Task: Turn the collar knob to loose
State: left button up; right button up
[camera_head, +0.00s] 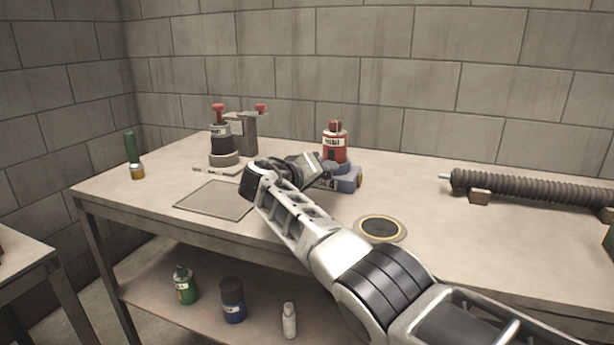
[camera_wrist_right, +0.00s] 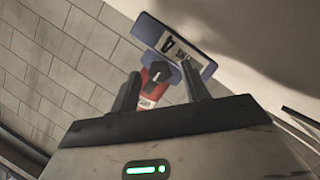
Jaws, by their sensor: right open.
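A red bottle-shaped unit (camera_head: 335,146) with a white label stands on the table in a blue base (camera_head: 349,182). It also shows in the right wrist view as a red body (camera_wrist_right: 148,99) beside a blue block (camera_wrist_right: 172,43) with a white label. A dark knob (camera_wrist_right: 155,74) sits on it, between my fingers as seen there. I cannot read the knob's setting. My right gripper (camera_head: 326,172) is open, in front of the unit in the head view; its fingers (camera_wrist_right: 160,88) are apart. I cannot tell whether they touch the knob. My left gripper is out of view.
A black unit with a red top (camera_head: 220,143) and a grey stand (camera_head: 245,133) are at the back left. A green-handled tool (camera_head: 132,150) stands at the left. A grey mat (camera_head: 213,201), a round dark disc (camera_head: 380,228) and a ribbed tube (camera_head: 530,188) lie on the table (camera_head: 160,172).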

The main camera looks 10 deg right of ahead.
jog(key=p+v, duration=0.1)
jog(key=v, duration=0.5)
jog(key=shift+p, duration=0.3)
jog(key=v, duration=0.8)
jog(key=shift+s+a+r+p, duration=0.1)
jog(key=shift+s+a+p, duration=0.1)
jog(key=shift+p, duration=0.1)
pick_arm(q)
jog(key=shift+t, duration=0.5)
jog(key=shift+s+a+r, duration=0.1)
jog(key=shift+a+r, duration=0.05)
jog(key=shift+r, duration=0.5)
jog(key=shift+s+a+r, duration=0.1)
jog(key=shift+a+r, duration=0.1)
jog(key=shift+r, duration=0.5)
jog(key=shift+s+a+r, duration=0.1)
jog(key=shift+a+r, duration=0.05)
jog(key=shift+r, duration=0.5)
pick_arm(e)
jog(key=shift+s+a+r, duration=0.15)
jog(key=shift+s+a, duration=0.25)
jog(key=shift+a, duration=0.05)
